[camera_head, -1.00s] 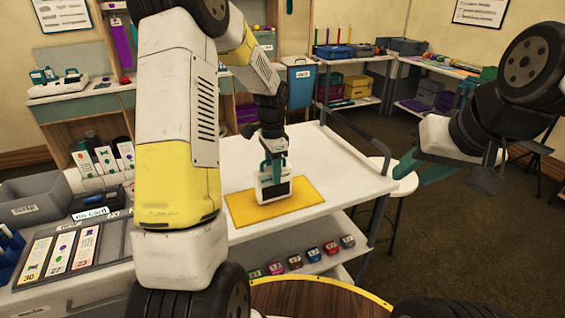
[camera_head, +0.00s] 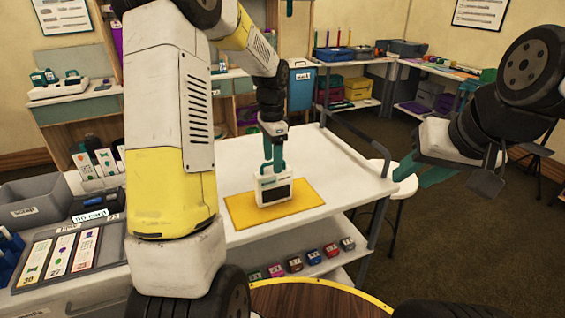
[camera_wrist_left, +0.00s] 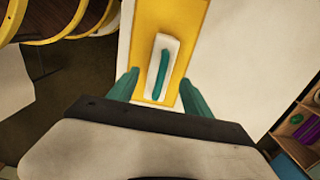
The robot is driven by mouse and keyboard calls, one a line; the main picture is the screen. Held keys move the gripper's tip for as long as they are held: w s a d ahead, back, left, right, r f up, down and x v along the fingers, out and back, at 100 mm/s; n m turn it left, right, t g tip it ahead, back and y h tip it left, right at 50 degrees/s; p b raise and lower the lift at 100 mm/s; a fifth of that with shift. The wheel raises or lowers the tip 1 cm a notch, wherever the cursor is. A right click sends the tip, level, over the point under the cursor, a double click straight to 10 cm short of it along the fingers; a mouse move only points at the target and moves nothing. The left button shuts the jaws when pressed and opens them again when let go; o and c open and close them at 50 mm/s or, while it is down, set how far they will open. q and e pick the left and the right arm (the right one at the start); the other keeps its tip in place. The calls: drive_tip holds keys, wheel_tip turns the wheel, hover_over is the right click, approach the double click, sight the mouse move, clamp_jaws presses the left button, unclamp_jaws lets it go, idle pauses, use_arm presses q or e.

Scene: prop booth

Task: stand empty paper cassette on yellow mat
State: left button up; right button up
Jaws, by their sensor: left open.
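The paper cassette (camera_head: 273,192), a white block with a dark window and a teal handle, stands upright on the yellow mat (camera_head: 303,204) on the white cart top. My left gripper (camera_head: 273,158) is open just above the cassette. In the left wrist view the cassette (camera_wrist_left: 171,50) shows from above, with its handle lying between the lines of the two open teal fingers (camera_wrist_left: 158,88). The fingers appear clear of the cassette's body. My right gripper (camera_head: 421,172) is open and empty, off to the right of the cart.
A card tray (camera_head: 65,255) and a grey bin (camera_head: 30,200) are on the left, partly behind my left arm. Several small coloured blocks (camera_head: 313,257) sit on the cart's lower shelf. The cart top behind the mat is clear.

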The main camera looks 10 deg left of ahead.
use_arm(q)
wheel_tip(320, 180, up, 6)
drive_tip(key=shift+r, duration=0.2)
drive_tip(key=s+d+r+n+t+h, duration=0.1)
drive_tip(key=s+r+n+t, duration=0.2)
drive_tip(key=s, duration=0.9)
drive_tip(key=s+d+r+n+t+h, duration=0.1)
drive_tip(key=s+r+n+t, duration=0.2)
drive_tip(key=s, duration=0.9)
wheel_tip(320, 180, up, 3)
drive_tip(key=n, duration=0.4)
drive_tip(key=shift+s+n, duration=0.2)
drive_tip(key=shift+n, duration=0.1)
drive_tip(key=shift+d, duration=0.1)
drive_tip(key=shift+c, duration=0.5)
